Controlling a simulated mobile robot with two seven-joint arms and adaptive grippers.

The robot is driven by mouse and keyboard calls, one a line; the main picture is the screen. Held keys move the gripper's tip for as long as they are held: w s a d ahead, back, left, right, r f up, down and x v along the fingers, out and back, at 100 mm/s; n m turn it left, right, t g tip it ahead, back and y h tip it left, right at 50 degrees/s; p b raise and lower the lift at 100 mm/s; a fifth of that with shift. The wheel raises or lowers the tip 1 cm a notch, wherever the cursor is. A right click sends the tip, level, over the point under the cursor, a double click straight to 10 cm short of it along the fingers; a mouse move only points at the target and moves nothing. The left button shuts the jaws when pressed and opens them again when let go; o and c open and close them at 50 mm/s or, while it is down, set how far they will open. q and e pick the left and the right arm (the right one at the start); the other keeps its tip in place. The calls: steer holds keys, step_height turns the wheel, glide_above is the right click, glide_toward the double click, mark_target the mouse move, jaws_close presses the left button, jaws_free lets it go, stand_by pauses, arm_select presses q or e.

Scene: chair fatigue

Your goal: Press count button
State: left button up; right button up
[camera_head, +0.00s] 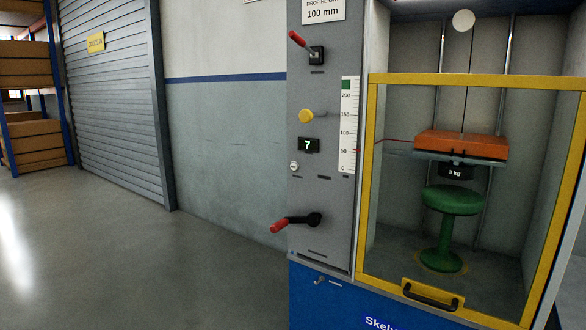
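A grey control panel (320,220) stands right of centre. A red-handled lever (298,40) is near the top, and another red-handled lever (290,222) is below the button. Neither of my grippers is in view.
Right of the panel is a yellow-framed enclosure (365,180) holding a green stool (452,200) under an orange block (462,144) and a 3 kg weight (456,171). The frame has a dark handle (430,295). Open floor (130,260) lies left, before a roller shutter (115,90).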

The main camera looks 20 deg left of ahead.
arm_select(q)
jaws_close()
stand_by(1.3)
